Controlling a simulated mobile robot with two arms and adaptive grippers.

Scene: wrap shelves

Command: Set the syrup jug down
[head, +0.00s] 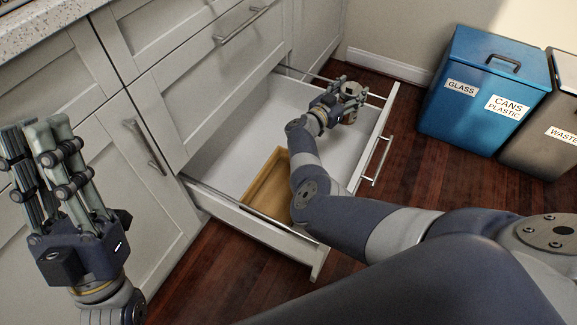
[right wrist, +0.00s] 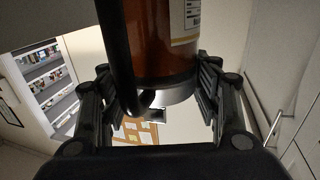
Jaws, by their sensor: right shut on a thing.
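My right gripper (head: 340,97) is over the back right part of the open white drawer (head: 232,133) in the head view. It is shut on the syrup jug (head: 352,89), mostly hidden by the fingers there. In the right wrist view the jug (right wrist: 163,35) is amber-brown with a pale label, a dark handle at its left and a grey metallic band. The fingers (right wrist: 162,98) stand on both sides of it. I cannot tell whether the jug touches the drawer floor. My left gripper (head: 34,145) is open and empty at the left, fingers up.
A wooden tray (head: 264,184) lies in the drawer, partly hidden by my right arm. The drawer front with its bar handle (head: 376,160) bounds the right side. A blue bin (head: 480,85) and a grey bin (head: 545,125) stand at the right. A speckled counter (head: 40,22) is at top left.

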